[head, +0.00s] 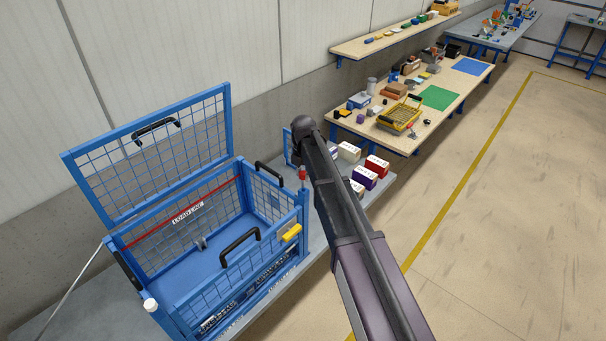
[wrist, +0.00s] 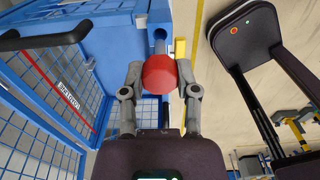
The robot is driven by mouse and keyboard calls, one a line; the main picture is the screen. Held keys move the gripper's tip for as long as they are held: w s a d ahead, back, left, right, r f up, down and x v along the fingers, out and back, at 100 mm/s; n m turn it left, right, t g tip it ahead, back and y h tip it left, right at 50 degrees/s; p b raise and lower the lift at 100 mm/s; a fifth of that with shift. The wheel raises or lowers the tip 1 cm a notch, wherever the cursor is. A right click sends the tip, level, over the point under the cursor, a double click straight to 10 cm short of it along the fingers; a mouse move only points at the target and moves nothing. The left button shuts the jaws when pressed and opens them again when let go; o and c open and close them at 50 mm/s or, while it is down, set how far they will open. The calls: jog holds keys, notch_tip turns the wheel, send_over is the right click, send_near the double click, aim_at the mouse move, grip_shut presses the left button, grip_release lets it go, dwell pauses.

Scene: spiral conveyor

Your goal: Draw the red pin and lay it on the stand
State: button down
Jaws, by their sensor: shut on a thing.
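The red pin's round head (wrist: 159,72) sits between my gripper's (wrist: 159,88) two fingers in the wrist view, and the fingers are closed on it. In the head view the red pin (head: 302,173) shows at the top of the near right corner post of the blue mesh cage (head: 303,215). Its shaft is mostly hidden, so I cannot tell how deep it sits. My arm covers most of the gripper in the head view. The grey platform (head: 323,225) under the cage may be the stand; I cannot tell.
The cage's mesh lid (head: 150,170) stands open at the back. A yellow latch (head: 291,232) is on the cage's right corner, close by the pin. Several cartons (head: 377,164) stand behind my arm. A workbench (head: 440,75) lies beyond. The floor on the right is clear.

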aim_at(303, 173)
jog(key=shift+r, duration=0.15)
jog(key=shift+r+p, duration=1.9)
jog(key=shift+p, duration=0.1)
